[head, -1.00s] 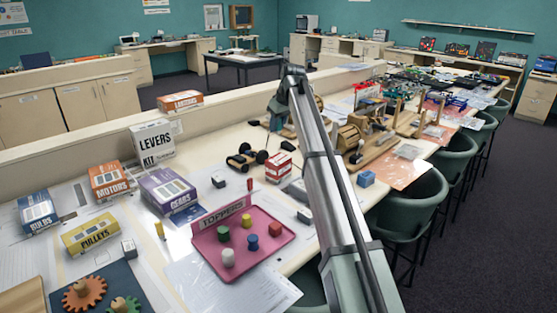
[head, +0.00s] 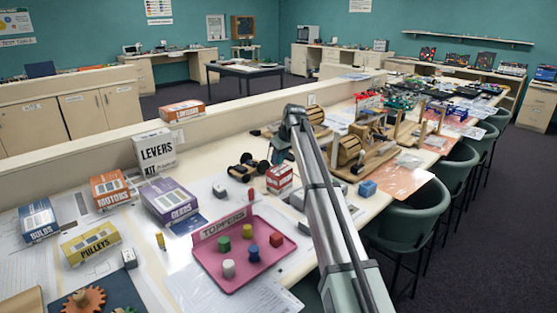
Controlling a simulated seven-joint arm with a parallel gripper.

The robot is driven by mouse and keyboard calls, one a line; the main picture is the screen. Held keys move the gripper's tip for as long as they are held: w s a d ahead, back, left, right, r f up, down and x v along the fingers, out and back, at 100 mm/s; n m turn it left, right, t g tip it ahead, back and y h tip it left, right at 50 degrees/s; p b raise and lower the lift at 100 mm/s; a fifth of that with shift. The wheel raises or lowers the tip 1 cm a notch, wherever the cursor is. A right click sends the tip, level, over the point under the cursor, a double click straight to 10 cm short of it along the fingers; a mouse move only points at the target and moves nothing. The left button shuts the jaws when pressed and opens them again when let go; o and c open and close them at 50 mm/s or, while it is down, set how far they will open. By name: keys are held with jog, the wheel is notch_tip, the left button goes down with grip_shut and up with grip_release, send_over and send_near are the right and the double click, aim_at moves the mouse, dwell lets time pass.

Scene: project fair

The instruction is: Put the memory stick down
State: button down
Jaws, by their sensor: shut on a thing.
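My arm rises from the lower right to a bend near the middle of the head view. My gripper (head: 281,154) shows only as a small dark part hanging beyond that bend, just above the red-and-white box (head: 279,179). Its fingertips are too small and too covered to make out clearly. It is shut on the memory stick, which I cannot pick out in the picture. The stick's tilt and its gap to the table (head: 205,200) cannot be told.
A pink tray (head: 262,279) marked TOPPERS holds several coloured pegs. A black wheeled cart (head: 248,169) stands left of my gripper. Kit boxes, including the LEVERS box (head: 155,150), line the left side. Wooden models (head: 367,150) crowd the right. Green chairs (head: 415,213) stand along the right edge.

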jog(key=shift+f, duration=0.25)
jog(key=shift+f, duration=0.15)
jog(key=c, duration=0.9)
grip_release()
jog(key=v, duration=1.2)
